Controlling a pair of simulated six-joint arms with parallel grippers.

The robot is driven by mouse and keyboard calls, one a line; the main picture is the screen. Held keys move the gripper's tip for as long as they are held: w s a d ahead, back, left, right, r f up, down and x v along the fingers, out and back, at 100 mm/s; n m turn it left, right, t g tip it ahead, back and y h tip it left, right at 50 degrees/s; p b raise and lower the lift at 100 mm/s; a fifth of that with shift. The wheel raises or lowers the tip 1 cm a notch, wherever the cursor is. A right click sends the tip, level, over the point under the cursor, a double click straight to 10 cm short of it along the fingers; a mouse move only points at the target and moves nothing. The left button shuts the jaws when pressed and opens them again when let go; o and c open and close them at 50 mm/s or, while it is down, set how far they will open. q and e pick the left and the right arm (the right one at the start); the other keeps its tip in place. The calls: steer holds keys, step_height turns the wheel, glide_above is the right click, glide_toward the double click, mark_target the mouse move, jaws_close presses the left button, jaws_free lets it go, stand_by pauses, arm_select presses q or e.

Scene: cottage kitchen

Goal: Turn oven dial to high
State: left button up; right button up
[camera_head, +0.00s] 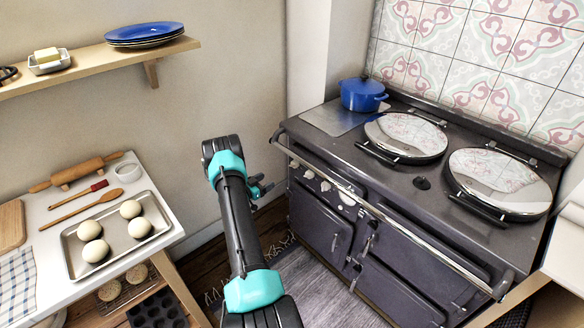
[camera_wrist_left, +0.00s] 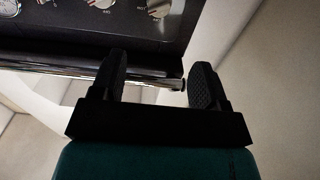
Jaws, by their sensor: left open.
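The dark range oven (camera_head: 395,190) stands at the right in the head view. A short row of pale dials sits on its front panel below the rail: one dial (camera_head: 309,174), a middle dial (camera_head: 326,185) and a larger round one (camera_head: 347,198). In the left wrist view dials show at the top edge, including a middle dial (camera_wrist_left: 103,3) and a right one (camera_wrist_left: 158,8), partly cut off. My left gripper (camera_head: 262,187) is open and empty, left of the oven front and apart from the dials. Dial markings are too small to read. My right gripper is out of view.
A metal rail (camera_head: 390,215) runs along the oven front above the dials. A blue pot (camera_head: 363,94) and two round lids stand on top. At the left is a table with a dough tray (camera_head: 117,235); a shelf (camera_head: 100,58) hangs above.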

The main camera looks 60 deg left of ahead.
mark_target(292, 165)
arm_select(q)
steer(key=x, duration=1.6)
steer(key=shift+w, duration=0.1)
steer(key=shift+c, duration=0.3)
steer(key=c, duration=0.9)
steer(key=shift+o, duration=0.2)
